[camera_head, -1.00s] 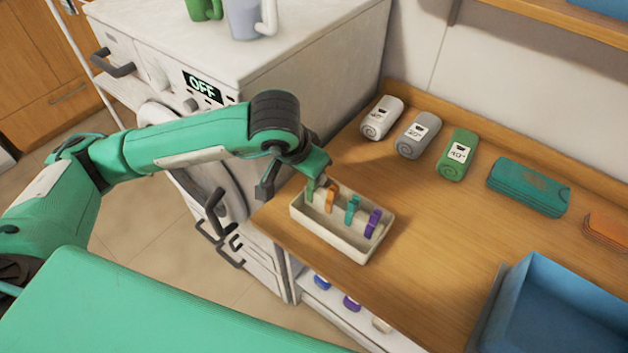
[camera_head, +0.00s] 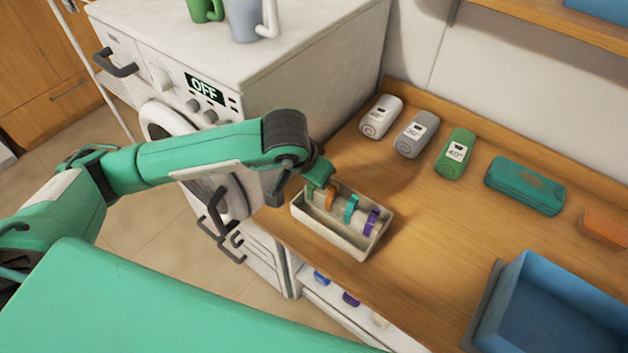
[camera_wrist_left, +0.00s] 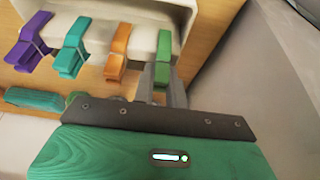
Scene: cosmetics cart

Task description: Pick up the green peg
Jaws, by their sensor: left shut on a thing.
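The green peg (camera_head: 310,192) is at the left end of a row of clothes pegs on a bar in the cream tray (camera_head: 336,238). In the left wrist view the green peg (camera_wrist_left: 163,58) hangs at the right end of the row. My left gripper (camera_head: 317,184) is at that peg and shut on it; its fingers (camera_wrist_left: 162,90) show at the peg's lower end in the wrist view. The peg still looks to be on the bar. Orange (camera_head: 330,199), teal (camera_head: 351,208) and purple (camera_head: 371,221) pegs sit beside it. My right gripper is not in view.
The washing machine (camera_head: 310,85) stands left of the wooden counter (camera_head: 425,240). Rolled towels (camera_head: 455,153), folded teal cloths (camera_head: 525,185) and a blue bin (camera_head: 560,310) stand behind and right of the tray. Counter right of the tray is clear.

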